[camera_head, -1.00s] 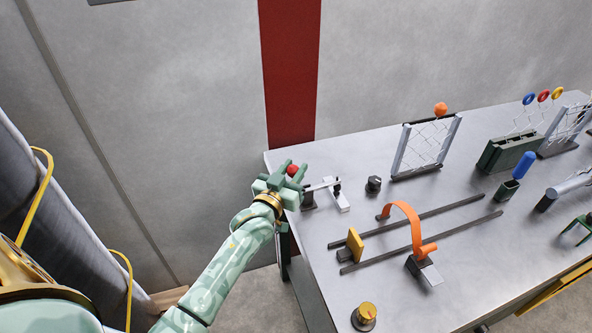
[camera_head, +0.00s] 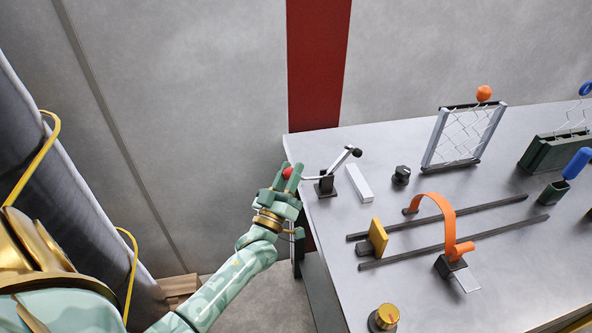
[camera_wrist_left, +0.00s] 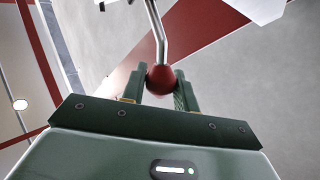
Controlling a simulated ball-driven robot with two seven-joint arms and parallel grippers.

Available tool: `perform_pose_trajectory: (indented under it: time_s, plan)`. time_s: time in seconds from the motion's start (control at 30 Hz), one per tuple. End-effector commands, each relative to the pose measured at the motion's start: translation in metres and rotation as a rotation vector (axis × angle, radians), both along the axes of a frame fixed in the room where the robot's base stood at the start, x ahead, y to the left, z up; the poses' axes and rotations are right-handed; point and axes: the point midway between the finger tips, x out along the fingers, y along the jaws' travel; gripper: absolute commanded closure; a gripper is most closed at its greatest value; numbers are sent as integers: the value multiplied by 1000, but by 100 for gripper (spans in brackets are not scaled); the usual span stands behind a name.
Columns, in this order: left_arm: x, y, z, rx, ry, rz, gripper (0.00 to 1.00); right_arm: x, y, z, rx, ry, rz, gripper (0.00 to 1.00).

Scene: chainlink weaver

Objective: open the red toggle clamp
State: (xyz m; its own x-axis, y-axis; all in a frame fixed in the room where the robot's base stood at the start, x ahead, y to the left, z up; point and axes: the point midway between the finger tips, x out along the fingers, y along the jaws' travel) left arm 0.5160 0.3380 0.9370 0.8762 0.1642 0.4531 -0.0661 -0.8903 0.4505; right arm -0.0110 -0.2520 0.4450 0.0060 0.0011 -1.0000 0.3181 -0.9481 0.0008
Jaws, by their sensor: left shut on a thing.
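The red toggle clamp (camera_head: 326,186) stands at the table's far left corner, with a dark base, a metal lever and a red ball at the lever's end. Its clamping arm with a black tip (camera_head: 356,152) is raised above the table, apart from the white bar (camera_head: 359,183). My left gripper (camera_head: 287,175) is shut on the red ball, just off the table's left edge. The left wrist view shows the ball (camera_wrist_left: 161,79) between the two fingers, with the metal lever running up from it. My right gripper is not in view.
A black knob (camera_head: 401,175) and a chain-link panel (camera_head: 463,137) stand to the right. An orange curved strap (camera_head: 436,199), a yellow block (camera_head: 378,237) on dark rails and a yellow knob (camera_head: 385,317) lie nearer. The grey table (camera_head: 335,265) is bare near its left edge.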

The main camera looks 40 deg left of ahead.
Motion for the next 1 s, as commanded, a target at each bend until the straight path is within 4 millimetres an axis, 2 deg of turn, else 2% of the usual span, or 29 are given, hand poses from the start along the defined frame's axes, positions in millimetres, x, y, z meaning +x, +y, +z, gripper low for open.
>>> perform_pose_trajectory:
  time_s: [0.03, 0.3, 1.0]
  plan:
    - [0, 1, -11, -24, -16, 2, 100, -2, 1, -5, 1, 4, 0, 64]
    - [-3, 3, -23, -81, -84, 2, 100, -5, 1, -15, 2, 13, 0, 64]
    - [-3, 3, -29, -81, -82, 3, 100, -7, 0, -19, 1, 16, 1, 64]
